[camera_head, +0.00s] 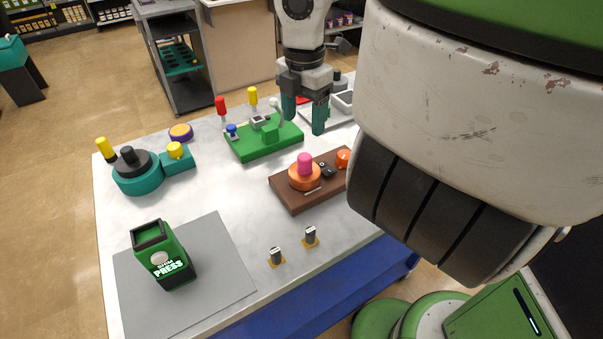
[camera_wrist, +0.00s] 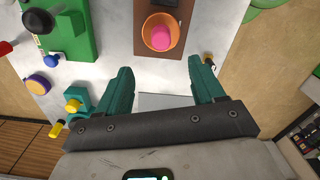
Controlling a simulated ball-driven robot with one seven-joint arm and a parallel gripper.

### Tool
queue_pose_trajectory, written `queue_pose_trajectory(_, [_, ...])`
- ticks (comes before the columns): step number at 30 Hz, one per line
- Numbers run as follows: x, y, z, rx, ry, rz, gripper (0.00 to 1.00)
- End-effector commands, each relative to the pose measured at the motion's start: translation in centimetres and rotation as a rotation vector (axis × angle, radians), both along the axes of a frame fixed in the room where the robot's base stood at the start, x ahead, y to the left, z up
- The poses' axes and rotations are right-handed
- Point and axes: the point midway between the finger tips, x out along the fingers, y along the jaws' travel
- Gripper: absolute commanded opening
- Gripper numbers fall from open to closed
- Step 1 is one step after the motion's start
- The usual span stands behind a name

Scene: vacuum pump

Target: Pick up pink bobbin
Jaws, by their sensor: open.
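The pink bobbin (camera_head: 305,162) stands upright on the orange round holder (camera_head: 304,181) on a brown board (camera_head: 290,201). In the wrist view the pink bobbin (camera_wrist: 160,37) sits inside the orange ring (camera_wrist: 147,33), beyond my fingertips. My gripper (camera_head: 305,116) is open and empty, with teal fingers pointing down above the table's far part. In the head view it hangs above and behind the bobbin, near the green board. In the wrist view my gripper (camera_wrist: 158,68) shows its two fingers apart, with nothing between them but table surface.
The green board (camera_head: 264,141) carries red, yellow and blue knobs and a lever. A teal pump (camera_head: 139,176) stands at the left, a green press box (camera_head: 163,258) on a grey mat (camera_head: 222,258). Two small dark pieces (camera_head: 310,237) stand near the front edge.

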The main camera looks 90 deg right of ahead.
Motion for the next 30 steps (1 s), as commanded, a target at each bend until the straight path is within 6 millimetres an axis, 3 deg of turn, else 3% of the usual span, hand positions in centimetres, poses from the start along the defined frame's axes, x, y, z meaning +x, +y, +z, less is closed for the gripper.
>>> queue_pose_trajectory(3, [0.0, 0.0, -2.0, 0.000, 0.000, 0.000, 0.68])
queue_pose_trajectory(14, [0.0, 0.0, -4.3, 0.002, -0.001, 0.001, 0.68])
queue_pose_trajectory(22, [0.0, 0.1, -8.1, 0.003, -0.001, 0.000, 0.68])
queue_pose_trajectory(30, [-0.1, 0.1, -10.0, 0.004, -0.002, 0.001, 0.68])
